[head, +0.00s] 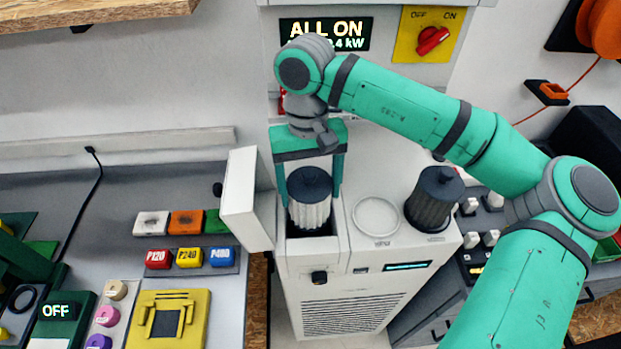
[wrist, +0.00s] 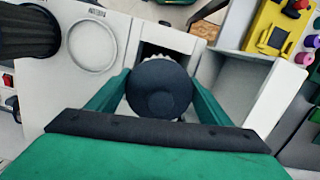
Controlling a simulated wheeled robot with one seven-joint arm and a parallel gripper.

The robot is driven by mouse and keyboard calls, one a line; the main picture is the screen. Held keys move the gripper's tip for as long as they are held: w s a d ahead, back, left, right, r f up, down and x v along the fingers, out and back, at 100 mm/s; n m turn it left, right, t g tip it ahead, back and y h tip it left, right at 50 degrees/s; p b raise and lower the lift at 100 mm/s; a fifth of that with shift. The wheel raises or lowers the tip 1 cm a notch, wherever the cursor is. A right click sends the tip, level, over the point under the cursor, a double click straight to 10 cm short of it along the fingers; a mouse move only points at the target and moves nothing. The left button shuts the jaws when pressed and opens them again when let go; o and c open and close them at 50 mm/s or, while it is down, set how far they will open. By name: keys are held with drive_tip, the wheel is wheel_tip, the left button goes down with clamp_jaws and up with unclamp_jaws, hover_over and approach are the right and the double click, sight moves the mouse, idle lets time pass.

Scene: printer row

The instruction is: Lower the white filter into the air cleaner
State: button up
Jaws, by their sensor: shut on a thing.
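The white filter (head: 309,212) is a pleated cylinder with a dark cap. My gripper (head: 310,190) is shut on it, one finger on each side of the cap. The filter is upright over the open bay of the air cleaner (head: 345,290), and its lower end is at or just above the opening; I cannot tell how deep it is. In the wrist view the dark cap (wrist: 159,90) is between the green fingers, with a little white pleat showing behind it. The bay (wrist: 165,50) is partly hidden by the filter. The air cleaner's white door (head: 246,198) stands open to the left.
A dark grey filter (head: 434,198) stands on the air cleaner's top at the right, beside an empty round ring (head: 376,217). A bench with coloured blocks (head: 188,257) lies to the left. A wall panel with a red switch (head: 432,40) is behind my arm.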

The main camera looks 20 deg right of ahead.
sight(309, 170)
drive_tip(key=shift+s+f, duration=0.1)
drive_tip(key=shift+f, duration=3.35)
drive_tip(key=shift+s, duration=0.1)
drive_tip(key=o, duration=1.3)
drive_tip(key=r, duration=0.3)
drive_tip(key=w+r, duration=0.1)
drive_tip(key=r, duration=0.6)
drive_tip(key=shift+w+d+r, duration=0.1)
drive_tip(key=shift+w+r, duration=0.05)
drive_tip(key=shift+r, duration=0.2)
